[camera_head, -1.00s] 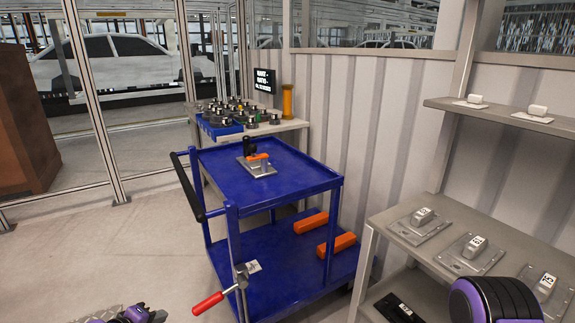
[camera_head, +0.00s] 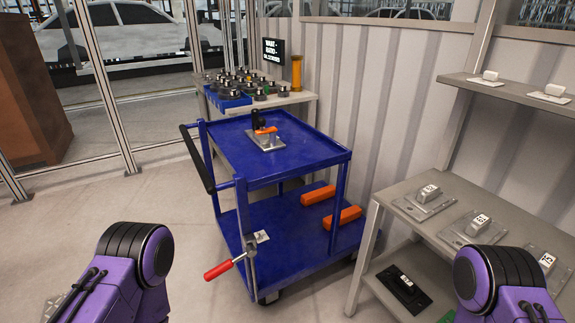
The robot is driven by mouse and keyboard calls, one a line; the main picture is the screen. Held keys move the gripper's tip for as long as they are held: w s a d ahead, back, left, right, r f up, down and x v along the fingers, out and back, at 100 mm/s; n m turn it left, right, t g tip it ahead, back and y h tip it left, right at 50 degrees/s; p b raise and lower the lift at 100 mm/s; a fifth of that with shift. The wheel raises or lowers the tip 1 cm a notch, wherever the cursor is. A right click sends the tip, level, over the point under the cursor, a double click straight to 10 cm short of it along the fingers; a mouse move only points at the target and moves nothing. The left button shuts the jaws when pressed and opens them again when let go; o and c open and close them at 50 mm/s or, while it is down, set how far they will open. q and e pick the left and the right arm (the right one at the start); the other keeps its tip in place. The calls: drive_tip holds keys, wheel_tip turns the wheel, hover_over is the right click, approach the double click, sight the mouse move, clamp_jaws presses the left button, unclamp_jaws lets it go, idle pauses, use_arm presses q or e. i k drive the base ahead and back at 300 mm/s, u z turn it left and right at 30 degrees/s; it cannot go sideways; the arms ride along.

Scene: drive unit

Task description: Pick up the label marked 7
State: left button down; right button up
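Labelled blocks on metal plates stand on the grey table at the right: one at the left (camera_head: 429,193), one in the middle (camera_head: 479,223) and one at the right (camera_head: 546,261). Their small white labels carry dark marks too small to read surely, so I cannot tell which thing is marked 7. A small white label-like piece (camera_head: 262,236) lies on the blue cart's lower shelf, its marking unreadable. A black plate (camera_head: 403,287) with a small white mark is below the table. Only my purple and black arm links show, at the bottom left and bottom right. Neither gripper is in view.
The blue cart (camera_head: 290,168) bears a clamp fixture (camera_head: 265,134) on top and orange blocks (camera_head: 343,217) below. A red-handled clamp (camera_head: 229,265) sticks out at its near corner. A side table (camera_head: 303,98) with dark round parts stands behind. Floor at left is clear.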

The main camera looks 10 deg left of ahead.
sight(261, 236)
drive_tip(key=k, duration=1)
drive_tip(key=u, duration=1.1)
drive_tip(key=i, duration=2.2)
drive_tip(key=z, duration=2.2)
